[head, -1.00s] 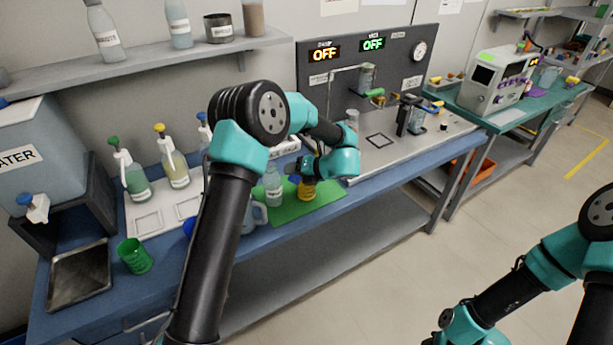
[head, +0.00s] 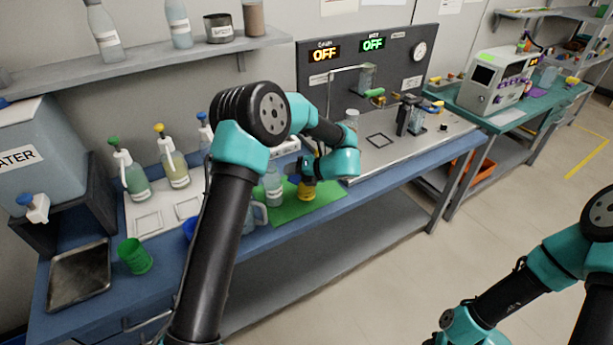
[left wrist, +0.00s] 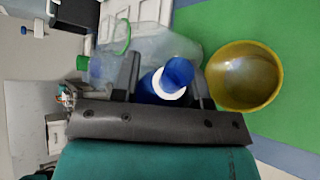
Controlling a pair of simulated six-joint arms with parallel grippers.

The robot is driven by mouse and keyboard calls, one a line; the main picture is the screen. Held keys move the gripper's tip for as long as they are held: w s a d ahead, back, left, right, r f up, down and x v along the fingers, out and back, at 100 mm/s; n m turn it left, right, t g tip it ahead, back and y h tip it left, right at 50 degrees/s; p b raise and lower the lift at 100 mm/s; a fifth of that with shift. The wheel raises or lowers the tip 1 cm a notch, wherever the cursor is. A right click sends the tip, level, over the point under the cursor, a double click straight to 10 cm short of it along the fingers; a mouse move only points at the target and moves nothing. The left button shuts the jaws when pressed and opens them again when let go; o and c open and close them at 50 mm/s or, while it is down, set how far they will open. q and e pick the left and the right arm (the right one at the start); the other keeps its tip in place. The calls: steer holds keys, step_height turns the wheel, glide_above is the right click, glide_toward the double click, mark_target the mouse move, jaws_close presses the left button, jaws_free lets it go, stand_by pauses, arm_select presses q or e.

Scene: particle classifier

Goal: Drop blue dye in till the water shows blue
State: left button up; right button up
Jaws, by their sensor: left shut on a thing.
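My left gripper (head: 308,172) is over the green mat, above a yellow cup (head: 307,192). In the left wrist view, the left gripper (left wrist: 162,84) is shut on a blue bottle with a blue tip (left wrist: 179,71) and a white collar. The tip leans toward the yellow cup (left wrist: 245,77), whose round opening shows beside the gripper. The cup's inside looks yellow-brown; I cannot make out clear blue in it.
The green mat (head: 292,212) has free room in front. A clear bottle (head: 272,188) stands left of the cup, with a jug (head: 259,213) nearby. Spray bottles (head: 175,168), a green cup (head: 135,256) and a metal tray (head: 80,275) are further left.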

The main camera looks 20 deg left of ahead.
arm_select(q)
steer(key=shift+s+r+m+g, duration=0.15)
steer(key=shift+r+m+g, duration=0.15)
steer(key=shift+r+m, duration=0.1)
stand_by(1.7)
steer(key=shift+s+f+m+g+y, duration=0.15)
steer(key=shift+f+m+g+y, duration=0.25)
steer(key=shift+m+g, duration=0.1)
stand_by(2.0)
